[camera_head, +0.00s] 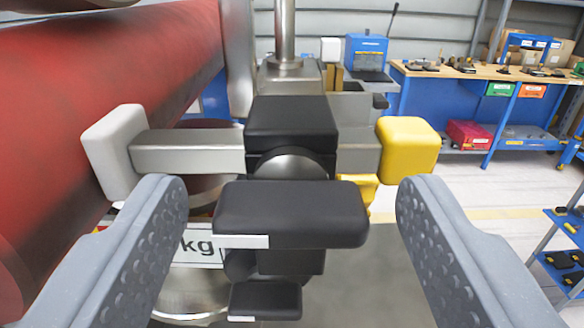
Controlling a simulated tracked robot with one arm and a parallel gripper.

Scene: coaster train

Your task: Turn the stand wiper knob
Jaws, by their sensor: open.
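A black bar-shaped knob (290,213) with a white mark on its lower left edge faces me near the middle of the view, lying crosswise. It appears to be the wiper knob, though no label on it shows. My gripper (290,195) is open, with one grey padded finger to the left of the knob and one to the right. Neither finger touches it, and there is a gap on both sides. A smaller black knob (265,300) with a similar white mark is below. A black block (291,122) sits above on a metal crossbar (188,152).
A white pad (114,150) and a yellow pad (407,148) end the crossbar, close beyond my fingers. A large red cylinder (100,95) fills the left. A workbench (490,72) and a blue shelf rack (565,250) stand at right, with open floor between.

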